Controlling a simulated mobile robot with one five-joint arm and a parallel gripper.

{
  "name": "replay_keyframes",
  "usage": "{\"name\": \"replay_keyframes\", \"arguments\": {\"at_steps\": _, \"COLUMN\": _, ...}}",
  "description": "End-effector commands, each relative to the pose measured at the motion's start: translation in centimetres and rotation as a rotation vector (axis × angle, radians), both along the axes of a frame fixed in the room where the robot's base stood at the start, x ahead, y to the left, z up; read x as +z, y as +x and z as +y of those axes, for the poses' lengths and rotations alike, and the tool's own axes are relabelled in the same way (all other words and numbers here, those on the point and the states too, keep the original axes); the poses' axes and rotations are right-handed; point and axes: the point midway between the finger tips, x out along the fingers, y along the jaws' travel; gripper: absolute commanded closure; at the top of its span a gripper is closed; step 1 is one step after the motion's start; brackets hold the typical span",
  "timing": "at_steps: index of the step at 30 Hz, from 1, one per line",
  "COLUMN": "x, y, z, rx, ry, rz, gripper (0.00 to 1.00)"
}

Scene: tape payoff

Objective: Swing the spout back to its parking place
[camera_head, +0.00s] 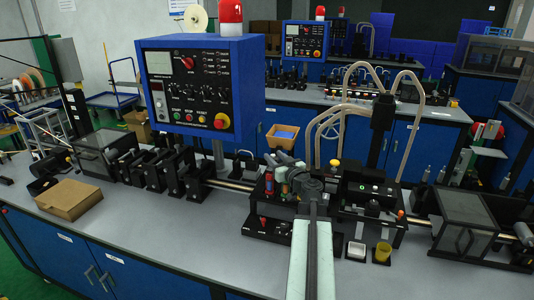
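My arm reaches up from the bottom middle over the bench. My gripper (309,184) is at its far end, among the black fixtures of the machine in the middle of the bench. Its fingers are small and overlap dark parts behind, so I cannot tell if they are open or closed on something. I cannot pick out the spout for certain; it may be hidden by or merged with my gripper. A black unit with a green-lit button (367,186) stands just right of my gripper.
A cardboard box (69,199) lies on the left bench top. A white cup (356,250) and a yellow cup (382,252) stand right of my arm. A clear-walled enclosure (465,222) is at the right.

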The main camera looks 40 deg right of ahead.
Motion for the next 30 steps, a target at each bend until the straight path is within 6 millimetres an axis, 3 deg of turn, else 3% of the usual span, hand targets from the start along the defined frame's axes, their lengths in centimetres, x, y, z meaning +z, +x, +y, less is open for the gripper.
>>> {"name": "replay_keyframes", "arguments": {"at_steps": 6, "x": 0.0, "y": 4.1, "z": -1.3, "rx": 0.003, "ry": 0.000, "rz": 0.000, "gripper": 0.61}}
{"name": "replay_keyframes", "arguments": {"at_steps": 15, "x": 0.0, "y": 4.7, "z": -1.3, "rx": 0.003, "ry": 0.000, "rz": 0.001, "gripper": 0.61}}
{"name": "replay_keyframes", "arguments": {"at_steps": 19, "x": 0.0, "y": 4.7, "z": -1.3, "rx": 0.003, "ry": 0.000, "rz": 0.001, "gripper": 0.97}}
{"name": "replay_keyframes", "arguments": {"at_steps": 20, "x": 0.0, "y": 4.7, "z": -1.3, "rx": 0.003, "ry": 0.000, "rz": 0.001, "gripper": 1.00}}
{"name": "replay_keyframes", "arguments": {"at_steps": 30, "x": 0.0, "y": 4.7, "z": -1.2, "rx": 0.004, "ry": 0.000, "rz": 0.001, "gripper": 1.00}}
